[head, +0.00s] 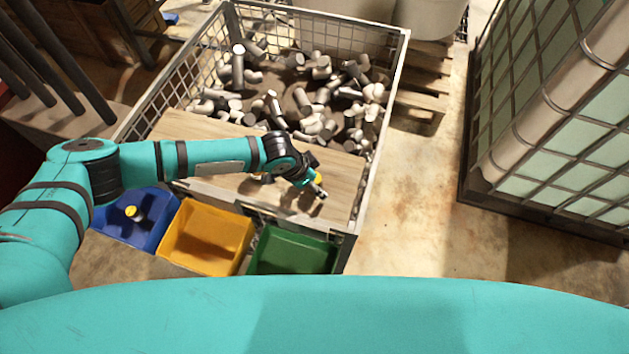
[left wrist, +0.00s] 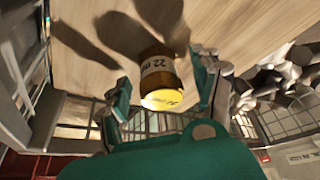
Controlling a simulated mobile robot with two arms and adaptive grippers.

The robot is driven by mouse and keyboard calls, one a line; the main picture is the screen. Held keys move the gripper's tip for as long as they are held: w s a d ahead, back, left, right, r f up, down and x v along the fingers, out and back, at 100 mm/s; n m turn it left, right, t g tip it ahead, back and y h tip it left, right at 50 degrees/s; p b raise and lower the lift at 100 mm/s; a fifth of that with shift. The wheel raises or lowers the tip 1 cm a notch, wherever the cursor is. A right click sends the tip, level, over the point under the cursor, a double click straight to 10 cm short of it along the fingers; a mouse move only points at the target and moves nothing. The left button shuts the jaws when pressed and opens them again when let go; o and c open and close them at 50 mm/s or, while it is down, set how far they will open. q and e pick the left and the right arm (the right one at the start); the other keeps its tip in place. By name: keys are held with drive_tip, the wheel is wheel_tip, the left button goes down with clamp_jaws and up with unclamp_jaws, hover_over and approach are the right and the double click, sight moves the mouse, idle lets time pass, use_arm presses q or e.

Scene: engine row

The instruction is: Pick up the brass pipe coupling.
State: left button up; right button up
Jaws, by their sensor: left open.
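The brass pipe coupling (left wrist: 158,78) is a short brown-gold cylinder with a yellow end face and a "22" label. In the left wrist view it is over the wooden board, between the two fingers of my left gripper (left wrist: 162,95). The fingers are open, with a visible gap on each side of the coupling. In the head view my left gripper (head: 316,186) is low over the right part of the board. A small yellow patch shows between its fingers there, and the gripper hides most of the coupling. My right gripper is not in view.
The wooden board (head: 205,134) lies across a wire-mesh crate (head: 400,62) full of grey pipe fittings (head: 305,98). Blue (head: 108,222), yellow (head: 206,238) and green (head: 290,253) bins hang at its front; a yellow-ended part (head: 134,213) lies in the blue one.

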use_arm(q)
drive_tip(key=shift+d+f, duration=0.1)
drive_tip(key=shift+f, duration=0.2)
drive_tip(key=shift+r, duration=0.1)
clamp_jaws()
